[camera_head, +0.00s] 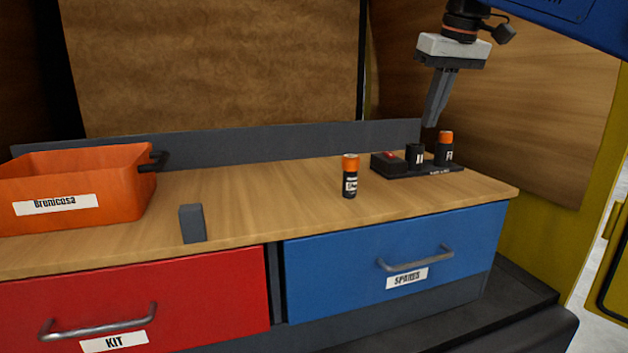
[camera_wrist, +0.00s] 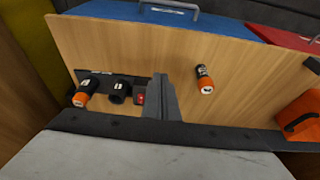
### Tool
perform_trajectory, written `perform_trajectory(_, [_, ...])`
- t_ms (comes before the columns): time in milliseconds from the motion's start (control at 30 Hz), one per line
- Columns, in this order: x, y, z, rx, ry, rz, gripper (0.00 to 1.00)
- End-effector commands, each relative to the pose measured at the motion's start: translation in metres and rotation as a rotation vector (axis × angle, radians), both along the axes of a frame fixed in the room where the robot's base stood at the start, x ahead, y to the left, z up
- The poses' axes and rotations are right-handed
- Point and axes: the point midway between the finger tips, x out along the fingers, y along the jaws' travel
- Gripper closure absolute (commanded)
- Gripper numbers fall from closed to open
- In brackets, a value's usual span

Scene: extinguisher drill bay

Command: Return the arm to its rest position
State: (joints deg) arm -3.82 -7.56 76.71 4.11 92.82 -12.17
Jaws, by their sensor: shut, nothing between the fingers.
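My gripper (camera_head: 432,122) hangs from the arm at the upper right in the head view, above the right end of the wooden bench. Its dark fingers are together and point down, with nothing between them. In the wrist view the shut fingers (camera_wrist: 160,82) point toward the bench top. The fingertips are above and behind the small dark holder base (camera_head: 425,171); from the head view I cannot tell the exact gap.
An orange-capped canister (camera_head: 350,176) stands on the bench (camera_head: 265,185). The holder carries a red button (camera_head: 389,156), a dark cup (camera_head: 415,155) and another orange-capped canister (camera_head: 444,150). An orange bin (camera_head: 120,190) and grey block (camera_head: 192,223) are left. Red (camera_head: 200,307) and blue (camera_head: 340,265) drawers look shut.

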Motion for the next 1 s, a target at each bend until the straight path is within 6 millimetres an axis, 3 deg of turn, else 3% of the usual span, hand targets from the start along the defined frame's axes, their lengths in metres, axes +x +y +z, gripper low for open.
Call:
perform_trajectory(267, [-0.025, -0.007, -0.027, 0.001, -0.009, -0.033, 1.00])
perform_trajectory(467, [-0.054, -0.014, -0.063, 0.003, -0.018, -0.070, 1.00])
perform_trajectory(767, [-0.128, -0.030, -0.166, 0.006, -0.042, -0.156, 1.00])
perform_trajectory(1000, [-0.192, -0.041, -0.265, 0.008, -0.065, -0.223, 1.00])
